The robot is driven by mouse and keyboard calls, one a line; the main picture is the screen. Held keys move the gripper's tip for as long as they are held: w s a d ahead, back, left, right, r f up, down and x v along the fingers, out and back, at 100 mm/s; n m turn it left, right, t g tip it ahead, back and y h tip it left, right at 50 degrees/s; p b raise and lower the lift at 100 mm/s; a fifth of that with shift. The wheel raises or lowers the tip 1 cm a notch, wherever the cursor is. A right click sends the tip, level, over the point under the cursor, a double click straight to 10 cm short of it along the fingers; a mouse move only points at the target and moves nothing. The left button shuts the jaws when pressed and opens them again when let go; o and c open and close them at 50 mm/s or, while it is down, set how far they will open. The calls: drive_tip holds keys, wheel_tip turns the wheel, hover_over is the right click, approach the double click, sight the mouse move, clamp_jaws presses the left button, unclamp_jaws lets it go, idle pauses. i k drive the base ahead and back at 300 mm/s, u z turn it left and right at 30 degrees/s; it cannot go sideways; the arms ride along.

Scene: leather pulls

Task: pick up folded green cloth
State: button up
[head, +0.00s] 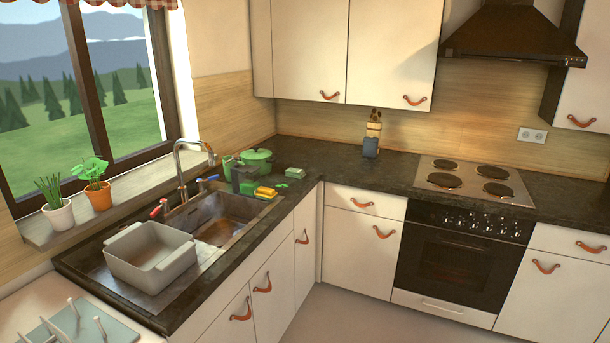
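A small folded green cloth (295,173) lies flat on the dark countertop, to the right of a green lidded pot (256,158) and behind the sink's far right corner. It looks pale green and is small in the head view. A yellow sponge-like item (265,192) lies nearer, at the sink's edge. My gripper is not in view.
A dark caddy (243,180) stands between the sink (222,222) and the pot. A tall faucet (180,172) rises behind the sink, and a grey basin (150,254) sits on the drainer. Dark counter (325,163) is clear right of the cloth.

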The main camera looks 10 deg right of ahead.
sight(299, 173)
drive_tip(key=u, duration=0.05)
drive_tip(key=i, duration=0.95)
drive_tip(key=z, duration=0.9)
drive_tip(key=k, duration=0.15)
drive_tip(key=u, duration=2.85)
